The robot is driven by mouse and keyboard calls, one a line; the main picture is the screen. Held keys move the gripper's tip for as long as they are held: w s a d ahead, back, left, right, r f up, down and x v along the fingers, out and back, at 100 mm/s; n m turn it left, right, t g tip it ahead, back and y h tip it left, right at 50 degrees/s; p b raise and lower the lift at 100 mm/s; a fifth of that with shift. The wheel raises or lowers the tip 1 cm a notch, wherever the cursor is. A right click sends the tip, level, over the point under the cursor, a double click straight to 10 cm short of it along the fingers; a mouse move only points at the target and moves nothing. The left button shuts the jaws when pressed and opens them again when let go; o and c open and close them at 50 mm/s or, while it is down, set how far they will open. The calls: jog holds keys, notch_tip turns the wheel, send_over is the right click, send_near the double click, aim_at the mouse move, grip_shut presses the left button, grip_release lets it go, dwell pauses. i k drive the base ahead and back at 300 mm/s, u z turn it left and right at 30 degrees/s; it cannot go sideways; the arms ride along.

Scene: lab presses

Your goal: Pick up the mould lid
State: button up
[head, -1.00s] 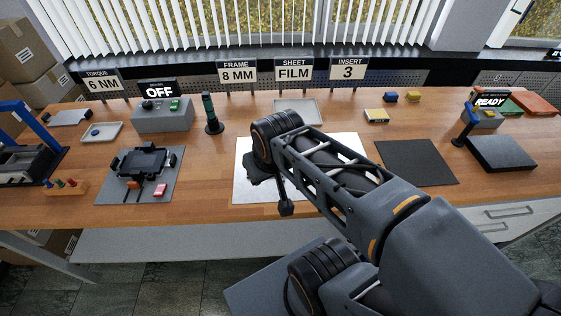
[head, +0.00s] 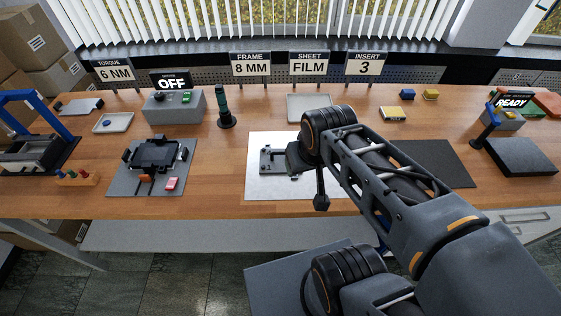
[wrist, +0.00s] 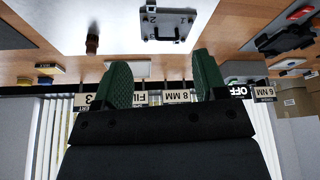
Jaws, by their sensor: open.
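A grey metal plate with a handle, which looks like the mould lid, lies on the white mat (head: 258,190) in the middle of the bench. Its left part (head: 271,160) shows in the head view; my arm hides the rest. In the wrist view this plate (wrist: 168,20) is at the top middle, with its dark handle toward my gripper. My gripper (wrist: 163,82) has its two green fingers wide apart, with nothing between them. The plate is beyond the fingertips and apart from them. In the head view my gripper is mostly hidden by my wrist.
A black fixture (head: 158,153) on a grey board stands to the left. A black mat (head: 440,165) lies to the right, partly behind my arm. A dark green post (head: 225,105) stands behind. A shallow grey tray (head: 308,108) lies at the back. Bare wood separates them.

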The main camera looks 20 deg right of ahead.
aim_at(272, 159)
jog(key=u, duration=0.35)
jog(key=k, duration=0.9)
jog(key=u, duration=1.45)
jog(key=i, duration=1.05)
jog(key=z, duration=1.3)
jog(key=i, duration=0.65)
jog(key=z, duration=0.75)
